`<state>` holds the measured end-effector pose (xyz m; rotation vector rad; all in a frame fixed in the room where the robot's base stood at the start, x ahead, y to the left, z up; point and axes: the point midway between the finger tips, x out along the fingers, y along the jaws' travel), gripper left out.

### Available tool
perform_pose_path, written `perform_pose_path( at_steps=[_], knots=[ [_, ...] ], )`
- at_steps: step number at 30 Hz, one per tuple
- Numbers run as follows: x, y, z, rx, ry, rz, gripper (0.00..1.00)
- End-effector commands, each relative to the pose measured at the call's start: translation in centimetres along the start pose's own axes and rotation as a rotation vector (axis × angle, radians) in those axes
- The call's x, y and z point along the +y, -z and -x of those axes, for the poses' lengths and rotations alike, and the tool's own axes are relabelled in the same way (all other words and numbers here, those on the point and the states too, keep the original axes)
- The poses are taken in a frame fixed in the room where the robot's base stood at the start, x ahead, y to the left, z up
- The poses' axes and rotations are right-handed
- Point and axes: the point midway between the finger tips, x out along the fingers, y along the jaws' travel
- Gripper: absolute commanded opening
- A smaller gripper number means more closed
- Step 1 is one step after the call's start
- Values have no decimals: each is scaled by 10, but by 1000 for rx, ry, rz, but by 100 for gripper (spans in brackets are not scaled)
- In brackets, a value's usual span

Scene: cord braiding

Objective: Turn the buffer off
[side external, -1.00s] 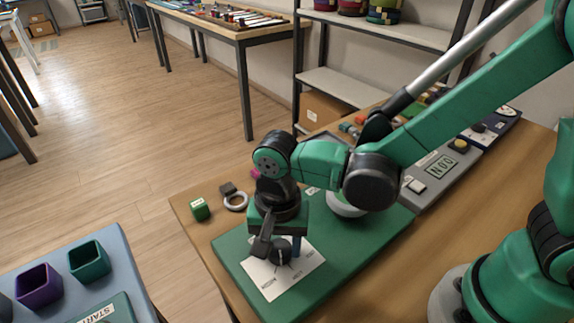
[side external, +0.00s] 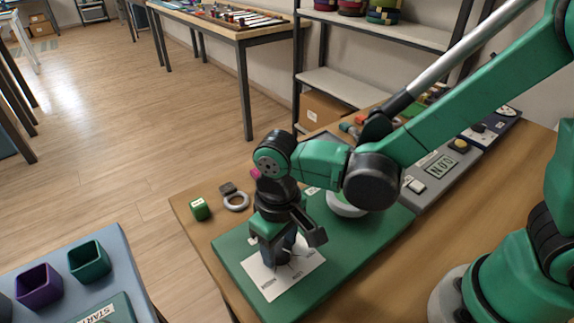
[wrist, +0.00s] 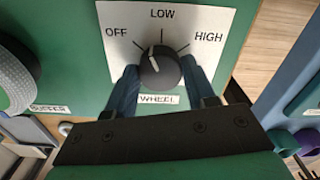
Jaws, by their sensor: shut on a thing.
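A black dial knob (wrist: 160,73) sits on a white plate (wrist: 205,18) marked OFF, LOW and HIGH, with a WHEEL label (wrist: 159,99) below. Its white pointer line points up and slightly left, between OFF and LOW and nearer LOW. My gripper (wrist: 162,82) has its two dark blue fingers on either side of the knob and is shut on it. In the side external view my gripper (side external: 283,252) points down over the white plate (side external: 307,262) and largely hides the knob. The buffer's pale round wheel (wrist: 14,82) is at the left in the wrist view.
The plate lies on a green base (side external: 345,275) on a wooden table (side external: 186,213). A grey panel (side external: 442,168) stands at the back right. Purple (side external: 39,287) and teal (side external: 90,262) cups stand on a blue surface.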

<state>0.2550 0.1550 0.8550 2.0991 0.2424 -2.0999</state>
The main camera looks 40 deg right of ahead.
Motion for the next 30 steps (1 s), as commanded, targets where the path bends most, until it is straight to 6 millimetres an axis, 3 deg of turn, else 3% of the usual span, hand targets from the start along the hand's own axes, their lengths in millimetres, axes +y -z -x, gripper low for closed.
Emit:
perform_pose_path(
  at_steps=[15,30],
  knots=[
    [0,0,0,1,-1,371,0],
    [0,0,0,1,-1,463,0]
  ],
)
